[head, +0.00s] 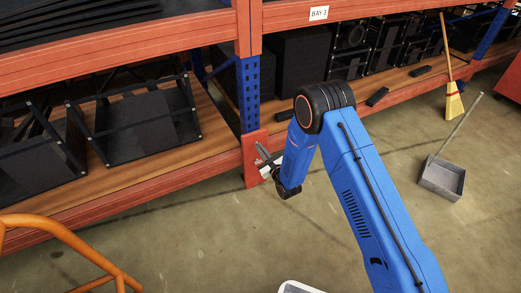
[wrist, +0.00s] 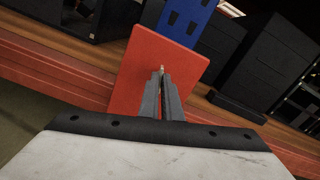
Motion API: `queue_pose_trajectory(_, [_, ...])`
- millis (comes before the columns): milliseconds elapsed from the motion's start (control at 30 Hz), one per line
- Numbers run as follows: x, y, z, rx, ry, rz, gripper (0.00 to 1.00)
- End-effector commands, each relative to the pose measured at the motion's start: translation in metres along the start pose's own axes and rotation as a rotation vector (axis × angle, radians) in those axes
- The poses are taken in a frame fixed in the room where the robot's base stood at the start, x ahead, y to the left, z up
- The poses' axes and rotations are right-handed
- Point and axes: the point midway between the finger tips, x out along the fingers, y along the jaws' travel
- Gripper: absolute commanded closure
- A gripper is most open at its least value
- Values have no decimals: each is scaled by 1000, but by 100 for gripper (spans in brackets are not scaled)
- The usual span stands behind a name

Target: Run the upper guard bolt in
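The red guard plate (wrist: 190,60) stands at the foot of the blue upright (head: 251,90); it also shows in the head view (head: 252,140). A small pale bolt (wrist: 162,69) shows against the plate's face, between my fingertips. My gripper (wrist: 162,78) points at the plate with its two grey fingers close together, the bolt held between their tips. In the head view my gripper (head: 262,150) is at the plate, partly side-on, and the bolt is too small to make out. A second guard bolt is not visible; the fingers and palm hide the lower plate.
Orange shelf beams (head: 150,185) run on both sides of the upright. Black frames (head: 145,125) sit on the left shelf, dark boxes on the right. An orange rail (head: 75,245) stands front left. A broom (head: 452,95) and dustpan (head: 442,178) are at right.

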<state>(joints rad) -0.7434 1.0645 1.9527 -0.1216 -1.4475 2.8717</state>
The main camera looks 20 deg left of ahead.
Motion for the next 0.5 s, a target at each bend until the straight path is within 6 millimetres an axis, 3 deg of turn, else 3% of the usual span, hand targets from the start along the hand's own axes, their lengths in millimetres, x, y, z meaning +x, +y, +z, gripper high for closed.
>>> queue_pose_trajectory(400, [-2,0,-3,7,6,0,100])
queue_pose_trajectory(500, [-2,0,-2,7,5,0,77])
